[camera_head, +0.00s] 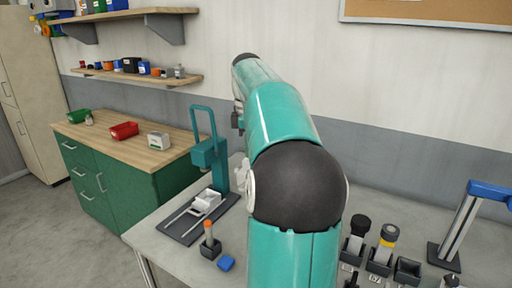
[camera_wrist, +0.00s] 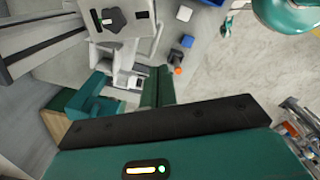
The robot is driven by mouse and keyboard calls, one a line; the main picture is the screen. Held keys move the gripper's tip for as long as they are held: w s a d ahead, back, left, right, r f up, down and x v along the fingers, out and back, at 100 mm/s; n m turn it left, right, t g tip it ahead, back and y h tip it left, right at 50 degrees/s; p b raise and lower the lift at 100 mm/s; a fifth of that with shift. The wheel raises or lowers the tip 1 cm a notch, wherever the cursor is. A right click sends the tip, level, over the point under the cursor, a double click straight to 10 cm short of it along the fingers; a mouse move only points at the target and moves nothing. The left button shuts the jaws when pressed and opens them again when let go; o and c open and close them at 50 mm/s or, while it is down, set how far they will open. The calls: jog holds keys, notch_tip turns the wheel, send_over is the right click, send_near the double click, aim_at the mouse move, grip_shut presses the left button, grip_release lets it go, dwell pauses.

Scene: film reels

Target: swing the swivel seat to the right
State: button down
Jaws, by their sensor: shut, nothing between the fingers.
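I cannot pick out a swivel seat with certainty in either view. A rounded teal shape shows at the top right edge of the wrist view, cut off, and I cannot tell whether it is a seat or part of my body. My gripper (camera_wrist: 160,72) shows in the wrist view with its teal fingers together and nothing between them. In the head view my own arm hides it.
A teal press (camera_head: 209,155) stands on the grey bench (camera_head: 160,232), with a white block (camera_head: 206,201) on its dark base. An orange-tipped peg (camera_head: 208,229) and a blue block (camera_head: 226,263) are nearby. Black holders (camera_head: 380,262) stand right of my arm. A green cabinet (camera_head: 122,190) stands left.

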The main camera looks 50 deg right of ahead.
jog(key=f, duration=0.4)
jog(key=d+f, duration=0.1)
jog(key=f, duration=0.2)
jog(key=shift+s, duration=0.35)
jog(key=shift+s, duration=0.1)
dwell(1.5)
jog(key=shift+s+d, duration=0.85)
jog(key=shift+s, duration=0.2)
jog(key=shift+w, duration=0.1)
jog(key=shift+w+a, duration=0.8)
jog(key=shift+w, duration=0.15)
